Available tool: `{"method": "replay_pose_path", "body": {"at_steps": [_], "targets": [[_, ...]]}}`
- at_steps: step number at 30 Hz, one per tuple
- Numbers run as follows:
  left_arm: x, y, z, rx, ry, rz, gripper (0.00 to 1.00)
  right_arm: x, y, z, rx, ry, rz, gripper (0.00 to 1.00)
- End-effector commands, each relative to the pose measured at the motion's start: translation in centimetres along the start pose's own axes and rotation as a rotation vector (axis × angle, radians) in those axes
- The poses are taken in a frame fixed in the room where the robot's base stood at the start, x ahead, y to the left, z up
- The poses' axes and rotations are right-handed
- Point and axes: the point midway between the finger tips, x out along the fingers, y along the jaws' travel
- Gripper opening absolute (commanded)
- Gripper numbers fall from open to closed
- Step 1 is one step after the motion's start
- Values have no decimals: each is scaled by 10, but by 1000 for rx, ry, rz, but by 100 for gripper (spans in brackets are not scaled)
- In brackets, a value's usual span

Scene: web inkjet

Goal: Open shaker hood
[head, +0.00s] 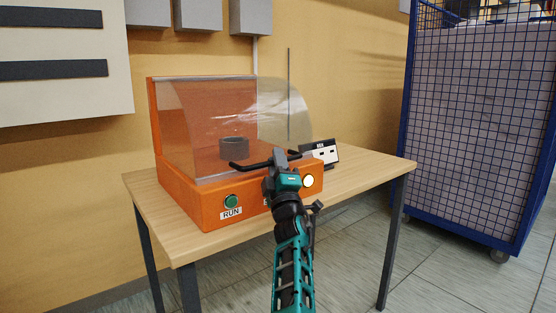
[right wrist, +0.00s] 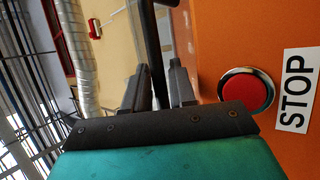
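The orange shaker (head: 185,190) stands on a wooden table. My right gripper (head: 281,158) is at the middle of this bar. In the right wrist view the bar runs between the fingers (right wrist: 159,88), which stand close on both sides of it. My left gripper is not in view.
A green RUN button (head: 231,201) and a lit white button (head: 308,181) are on the shaker's front. A red STOP button (right wrist: 246,92) is beside my right fingers. A small sign (head: 324,152) stands behind the shaker's right side. A blue mesh cage (head: 480,120) stands right.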

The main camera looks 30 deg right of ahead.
Motion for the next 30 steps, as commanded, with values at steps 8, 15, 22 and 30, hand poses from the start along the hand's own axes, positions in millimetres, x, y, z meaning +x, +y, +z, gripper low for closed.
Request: {"method": "replay_pose_path", "body": {"at_steps": [8,15,22,30], "targets": [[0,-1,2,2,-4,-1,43,0,0,0,1,0,0,25],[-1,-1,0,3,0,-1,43,0,0,0,1,0,0,4],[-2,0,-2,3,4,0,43,0,0,0,1,0,0,0],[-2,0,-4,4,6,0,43,0,0,0,0,0,-1,0]]}}
